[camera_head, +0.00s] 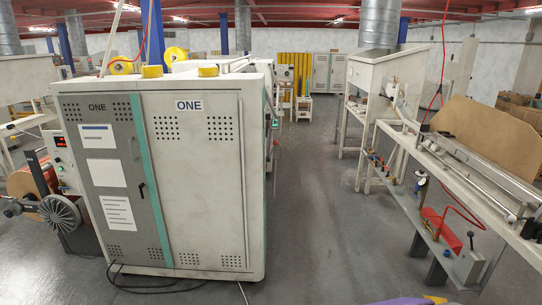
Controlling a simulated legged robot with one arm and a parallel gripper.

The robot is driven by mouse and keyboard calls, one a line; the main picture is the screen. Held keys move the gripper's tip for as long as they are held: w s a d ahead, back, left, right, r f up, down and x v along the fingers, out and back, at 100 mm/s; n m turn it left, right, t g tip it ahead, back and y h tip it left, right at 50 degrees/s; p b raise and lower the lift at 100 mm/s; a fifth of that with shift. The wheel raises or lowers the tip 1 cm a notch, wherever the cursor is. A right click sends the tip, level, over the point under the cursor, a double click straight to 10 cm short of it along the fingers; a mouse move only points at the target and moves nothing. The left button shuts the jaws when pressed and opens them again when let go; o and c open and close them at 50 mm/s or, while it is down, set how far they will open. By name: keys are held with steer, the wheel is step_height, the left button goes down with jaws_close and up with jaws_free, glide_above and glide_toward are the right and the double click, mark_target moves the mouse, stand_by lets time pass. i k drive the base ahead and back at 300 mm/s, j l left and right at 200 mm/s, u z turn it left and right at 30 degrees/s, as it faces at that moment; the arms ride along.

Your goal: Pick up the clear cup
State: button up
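I cannot make out a clear cup anywhere in the head view. My gripper is not in view, so its state and its place relative to a cup do not show. A purple and yellow shape (402,301) is cut off by the bottom edge, and I cannot tell what it is.
A large grey-white cabinet (215,190) marked ONE stands at left, with yellow rolls (175,56) on top and cables on the floor before it. A long machine bench (455,165) stands at right. A clear grey floor aisle (318,190) runs between them.

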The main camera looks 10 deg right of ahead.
mark_target(400, 190)
steer(key=i+l+z, duration=0.1)
steer(key=i+z, duration=0.2)
steer(key=i, duration=0.3)
steer(key=i+j+z, duration=0.1)
steer(key=i+z, duration=0.15)
steer(key=i, duration=0.35)
steer(key=i+j+z, duration=0.15)
steer(key=i+z, duration=0.15)
steer(key=i, duration=0.3)
steer(key=i+z, duration=0.15)
steer(key=i, duration=1.8)
steer(key=i+j, duration=0.1)
steer(key=i, duration=0.3)
steer(key=i+j+z, duration=0.1)
steer(key=i, duration=0.3)
